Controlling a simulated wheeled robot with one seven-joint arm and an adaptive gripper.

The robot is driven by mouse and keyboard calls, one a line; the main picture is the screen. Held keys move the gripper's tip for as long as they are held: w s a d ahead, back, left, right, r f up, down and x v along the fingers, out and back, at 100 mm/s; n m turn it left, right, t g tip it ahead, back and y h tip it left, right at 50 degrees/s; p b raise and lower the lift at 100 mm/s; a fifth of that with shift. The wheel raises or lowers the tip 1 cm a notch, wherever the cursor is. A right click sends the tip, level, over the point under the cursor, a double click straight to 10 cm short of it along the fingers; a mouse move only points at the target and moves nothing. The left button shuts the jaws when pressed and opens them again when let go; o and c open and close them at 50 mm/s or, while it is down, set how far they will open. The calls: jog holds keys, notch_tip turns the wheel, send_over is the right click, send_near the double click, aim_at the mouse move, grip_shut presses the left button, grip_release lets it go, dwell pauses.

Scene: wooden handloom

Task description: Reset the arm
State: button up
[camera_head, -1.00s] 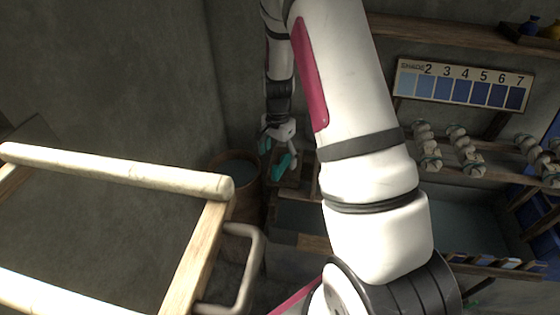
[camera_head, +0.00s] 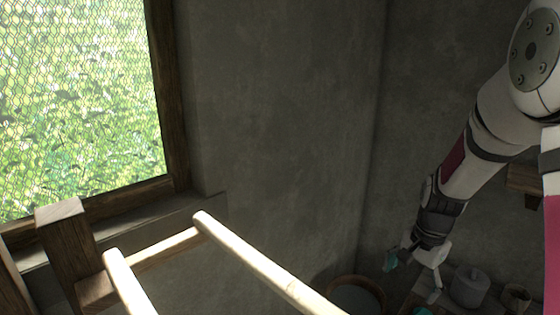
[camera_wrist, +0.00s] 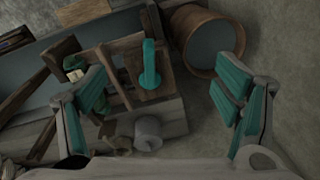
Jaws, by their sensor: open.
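My arm comes down from the upper right in the head view. My gripper (camera_head: 413,277) hangs at its lower end, pointing downward with its teal-padded fingers spread apart. In the wrist view my gripper (camera_wrist: 165,95) shows one finger at the left and one at the right, with a wide gap and nothing held between them. Below the gap stands a wooden stand with a teal upright object (camera_wrist: 150,66) on it.
A round tub (camera_head: 355,296) stands on the floor by the wall; it also shows in the wrist view (camera_wrist: 188,50). A grey lidded pot (camera_head: 469,287) is right of my gripper. Wooden rails (camera_head: 262,268) cross the foreground. A mesh window (camera_head: 80,95) is at left.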

jog(key=s+a+r+n+t, duration=0.1)
jog(key=s+a+r+n, duration=0.25)
jog(key=r, duration=0.35)
jog(key=s+a+r+n+t, duration=0.1)
jog(key=s+a+r+n, duration=0.1)
jog(key=s+a+r, duration=0.35)
jog(key=s+a+r+n+t, duration=0.2)
jog(key=s+r+n, duration=0.4)
jog(key=s, duration=0.7)
jog(key=shift+s+a+r, duration=0.15)
jog(key=shift+a+r, duration=0.45)
jog(key=shift+r, duration=0.75)
jog(key=shift+n, duration=0.25)
